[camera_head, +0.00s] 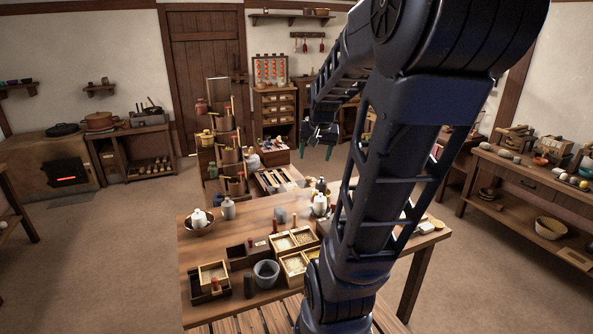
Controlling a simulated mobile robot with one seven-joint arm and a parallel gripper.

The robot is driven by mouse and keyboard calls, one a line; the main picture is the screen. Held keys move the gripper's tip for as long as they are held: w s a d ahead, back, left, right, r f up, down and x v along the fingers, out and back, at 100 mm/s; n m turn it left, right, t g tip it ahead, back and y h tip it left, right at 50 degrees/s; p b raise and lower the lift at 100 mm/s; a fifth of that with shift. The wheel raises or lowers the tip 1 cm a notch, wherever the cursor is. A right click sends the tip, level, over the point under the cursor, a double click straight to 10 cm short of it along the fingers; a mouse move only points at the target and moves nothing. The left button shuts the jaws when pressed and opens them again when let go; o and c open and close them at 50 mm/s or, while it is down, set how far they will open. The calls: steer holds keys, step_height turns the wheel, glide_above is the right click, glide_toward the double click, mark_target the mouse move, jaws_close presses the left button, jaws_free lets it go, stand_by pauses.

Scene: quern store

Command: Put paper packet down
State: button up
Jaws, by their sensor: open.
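My gripper (316,150) hangs in the air beyond the far side of the near wooden table, at the end of my dark blue arm. Its fingers point down and are apart, with nothing seen between them. I cannot pick out a paper packet for certain. Several small pale items lie on the near table (205,262), too small to tell apart, and my arm hides part of its right side.
The near table holds wooden boxes of grain (293,240), a grey bowl (266,273) and white jugs (199,219). A stepped shelf (231,160) stands behind it. A side bench (525,180) is at right, a stove (62,170) at left. Floor at left is clear.

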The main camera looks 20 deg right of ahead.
steer(key=s+a+r+n, duration=0.2)
steer(key=s+a+n, duration=0.3)
steer(key=s+a, duration=0.6)
steer(key=shift+s+a+y, duration=0.4)
steer(key=shift+s, duration=0.5)
